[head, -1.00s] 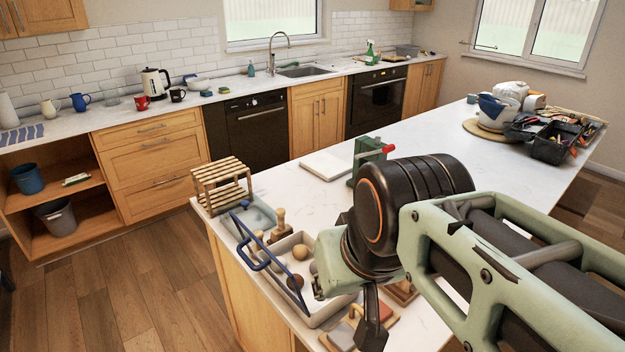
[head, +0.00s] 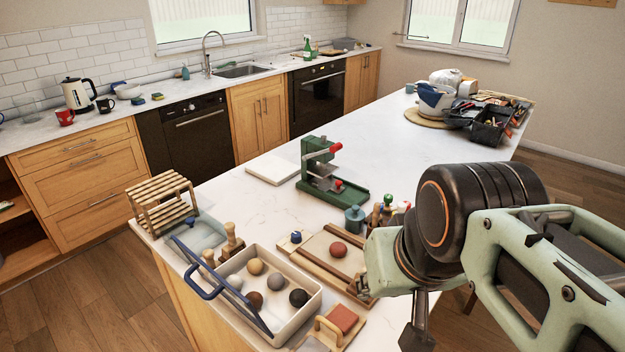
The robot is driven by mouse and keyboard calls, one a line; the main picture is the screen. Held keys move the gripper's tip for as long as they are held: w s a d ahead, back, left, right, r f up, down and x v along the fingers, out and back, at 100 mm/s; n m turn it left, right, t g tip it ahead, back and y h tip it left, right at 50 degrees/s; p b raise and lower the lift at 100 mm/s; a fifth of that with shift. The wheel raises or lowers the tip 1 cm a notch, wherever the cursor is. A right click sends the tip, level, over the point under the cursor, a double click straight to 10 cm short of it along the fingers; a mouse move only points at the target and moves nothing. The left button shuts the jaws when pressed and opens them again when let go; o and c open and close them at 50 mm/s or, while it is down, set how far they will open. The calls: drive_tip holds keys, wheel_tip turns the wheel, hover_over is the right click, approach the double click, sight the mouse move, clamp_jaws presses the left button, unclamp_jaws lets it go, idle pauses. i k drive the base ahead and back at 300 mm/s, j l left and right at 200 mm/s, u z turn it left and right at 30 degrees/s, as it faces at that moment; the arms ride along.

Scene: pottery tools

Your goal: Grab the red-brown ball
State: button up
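The red-brown ball (head: 338,250) rests on a light board with wooden side strips (head: 314,247), on the white island counter. It lies to the left of my arm's end and looks uncovered. The dark part of my gripper (head: 418,334) shows at the lower right, hanging below the green wrist link. It is to the right of and nearer than the ball in the picture, apart from it. The fingers cannot be made out clearly, so whether they are open or shut is unclear.
A cream tray (head: 313,310) with several other balls and a blue-handled tool (head: 210,280) stands left of the board. A green press (head: 325,180) stands behind. A small wooden rack (head: 162,203) is at the left corner. The counter's middle is clear.

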sight(337, 249)
drive_tip(key=u, duration=0.75)
drive_tip(key=l+u, duration=0.15)
drive_tip(key=u, duration=0.25)
drive_tip(key=i+l+u, duration=0.1)
drive_tip(key=u, duration=0.25)
drive_tip(key=k+l, duration=0.1)
drive_tip(key=l, duration=1.6)
drive_tip(key=k+l+z, duration=0.1)
drive_tip(key=i+l+u, duration=0.1)
drive_tip(key=i, duration=0.2)
